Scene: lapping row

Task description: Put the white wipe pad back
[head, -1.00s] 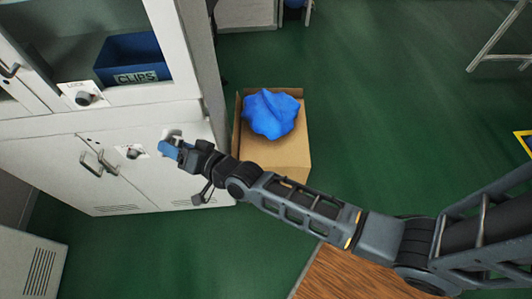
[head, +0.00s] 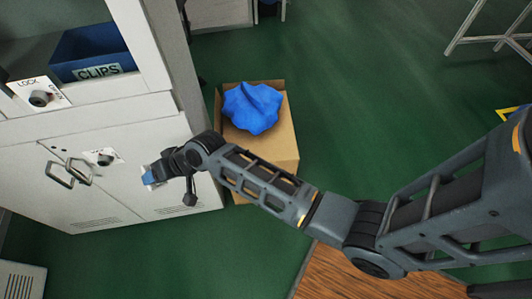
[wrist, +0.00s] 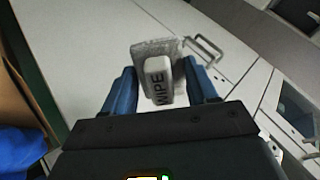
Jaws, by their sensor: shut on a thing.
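In the head view my gripper (head: 150,176) is in front of the lower doors of the white cabinet (head: 120,190), below and right of a knob. The pad is mostly hidden by the gripper there. I cannot tell whether the pad touches the cabinet.
A cardboard box (head: 270,150) with a blue crumpled cloth or bag (head: 252,107) stands right of the cabinet, close to my arm. A blue CLIPS bin (head: 95,55) sits in the upper cabinet. Door handles (head: 68,173) stick out.

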